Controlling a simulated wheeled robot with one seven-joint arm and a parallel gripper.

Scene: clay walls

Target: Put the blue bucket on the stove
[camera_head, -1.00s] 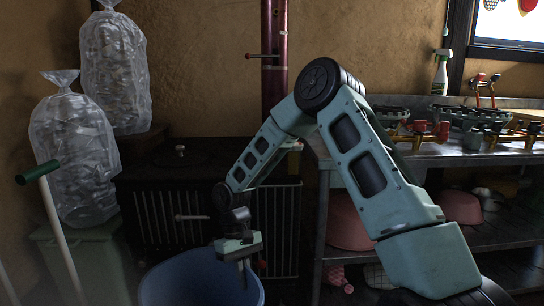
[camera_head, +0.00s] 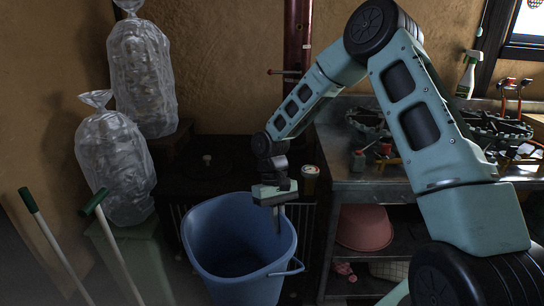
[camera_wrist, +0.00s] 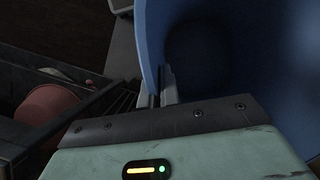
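The blue bucket (camera_head: 235,255) is upright or nearly so, in front of the dark stove (camera_head: 180,180). Its rim is just below the level of the stove's top, and its bottom is cut off by the picture's lower edge. My gripper (camera_head: 279,220) is at the right side of the bucket's rim, pointing down, with a finger inside. In the wrist view my gripper (camera_wrist: 160,92) is shut on the bucket's wall (camera_wrist: 152,45); the bucket looks empty. The bucket hides much of the stove's barred front. A small round knob (camera_head: 207,158) sits on the stove top.
A metal table (camera_head: 345,160) with tools stands right of the stove, with a pink basin (camera_head: 364,227) below. A dark red pipe (camera_head: 297,40) rises behind. Plastic bags (camera_head: 115,165) and sticks (camera_head: 110,250) are left.

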